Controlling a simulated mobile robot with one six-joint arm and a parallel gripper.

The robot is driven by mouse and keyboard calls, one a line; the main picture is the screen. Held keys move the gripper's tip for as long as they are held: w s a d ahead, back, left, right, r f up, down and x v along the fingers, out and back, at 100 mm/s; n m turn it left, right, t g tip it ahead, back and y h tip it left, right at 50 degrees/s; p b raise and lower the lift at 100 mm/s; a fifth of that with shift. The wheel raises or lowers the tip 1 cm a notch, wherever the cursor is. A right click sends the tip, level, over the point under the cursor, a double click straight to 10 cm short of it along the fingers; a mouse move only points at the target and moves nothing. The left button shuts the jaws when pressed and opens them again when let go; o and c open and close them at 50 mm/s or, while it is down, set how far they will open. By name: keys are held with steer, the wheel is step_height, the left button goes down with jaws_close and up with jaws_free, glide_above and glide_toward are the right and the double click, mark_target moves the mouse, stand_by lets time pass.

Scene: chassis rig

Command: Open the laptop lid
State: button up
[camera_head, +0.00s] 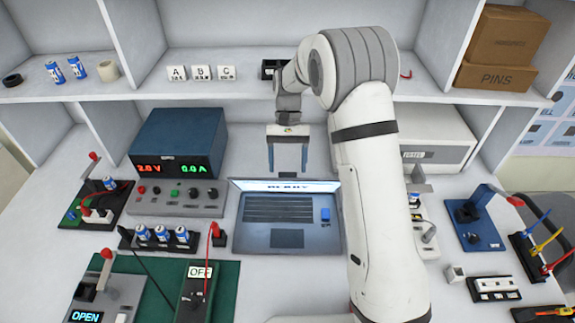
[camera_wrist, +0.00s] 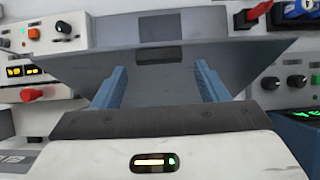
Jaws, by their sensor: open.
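The laptop (camera_head: 285,215) sits on the white bench in the middle of the head view. Its lid (camera_head: 290,186) stands raised at the back, with a lit screen that shows blue text at its top. The keyboard and a small blue item on the deck are in plain sight. My gripper (camera_head: 288,172) is open and empty, just behind and above the lid's top edge, fingers pointing down. In the wrist view my gripper (camera_wrist: 158,85) has its two blue fingers spread apart, with the grey laptop (camera_wrist: 160,65) beyond and between them. I cannot tell whether the fingers touch the lid.
A blue power supply (camera_head: 177,145) stands left of the laptop, with batteries (camera_head: 160,234) in a holder in front of it. A switch box marked OFF (camera_head: 198,288) lies at front left. A shelf (camera_head: 215,88) runs behind.

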steer(key=v, duration=0.6)
steer(key=shift+w+r+b, duration=0.2)
steer(key=shift+r+b, duration=0.1)
steer(key=shift+r, duration=0.05)
